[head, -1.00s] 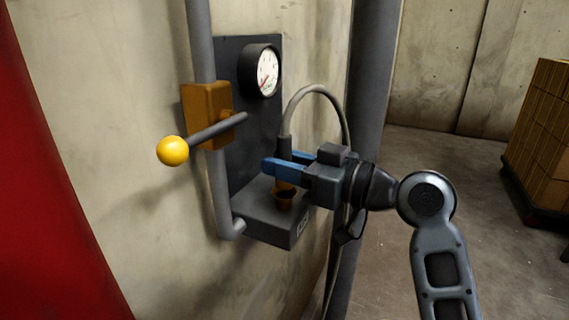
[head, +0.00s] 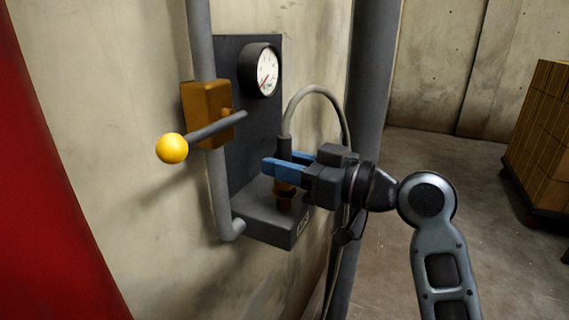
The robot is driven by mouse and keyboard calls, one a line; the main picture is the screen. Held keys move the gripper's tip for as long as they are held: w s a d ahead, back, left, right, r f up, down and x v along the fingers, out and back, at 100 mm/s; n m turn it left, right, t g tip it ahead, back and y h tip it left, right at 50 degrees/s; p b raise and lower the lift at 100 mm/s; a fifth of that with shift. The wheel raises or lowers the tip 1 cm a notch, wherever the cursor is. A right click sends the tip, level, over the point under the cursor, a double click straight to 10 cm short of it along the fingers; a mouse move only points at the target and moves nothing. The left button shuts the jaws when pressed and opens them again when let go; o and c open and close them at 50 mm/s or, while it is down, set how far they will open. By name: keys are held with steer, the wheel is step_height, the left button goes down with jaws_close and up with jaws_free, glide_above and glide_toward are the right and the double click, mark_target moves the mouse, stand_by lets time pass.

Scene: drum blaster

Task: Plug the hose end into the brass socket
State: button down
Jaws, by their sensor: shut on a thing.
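The grey hose (head: 318,88) arches up and comes down into a dark hose end (head: 284,149) with a brass-coloured tip. My gripper (head: 285,167) has blue fingers and is shut on the hose end, coming from the right. The hose end is upright, partly hidden behind the fingers. The brass socket (head: 285,204) stands on the grey block directly below the fingers. The brass tip reaches down to the socket and its dark mouth is covered. I cannot tell how deep the tip sits.
A dark wall panel (head: 245,165) carries a gauge (head: 266,71). An orange valve box (head: 206,112) on a grey pipe has a lever with a yellow knob (head: 172,148), left of my gripper. A thick dark post (head: 366,100) stands behind. Boxes (head: 545,140) stand far right; the floor between is clear.

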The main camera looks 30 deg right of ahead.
steer(key=shift+f+b, duration=0.55)
steer(key=shift+f, duration=0.1)
steer(key=c, duration=1.1)
jaws_free()
steer(key=shift+c, duration=0.2)
steer(key=b+v, duration=0.1)
steer(key=v, duration=1)
steer(key=shift+b, duration=0.3)
steer(key=s+a+f+m+h, duration=0.1)
steer(key=s+f+m+h, duration=0.2)
steer(key=f, duration=0.3)
steer(key=s+f+m+h+p, duration=0.1)
steer(key=s+f+m+h, duration=0.25)
steer(key=f, duration=0.25)
steer(key=s+a+f+m+h, duration=0.1)
steer(key=s+f+m+h, duration=0.15)
steer(key=f, duration=0.35)
steer(key=s+a+n+p, duration=0.1)
steer(key=s+a, duration=0.3)
steer(key=s, duration=1.8)
steer(key=shift+n+h, duration=0.3)
steer(key=shift+n, duration=0.5)
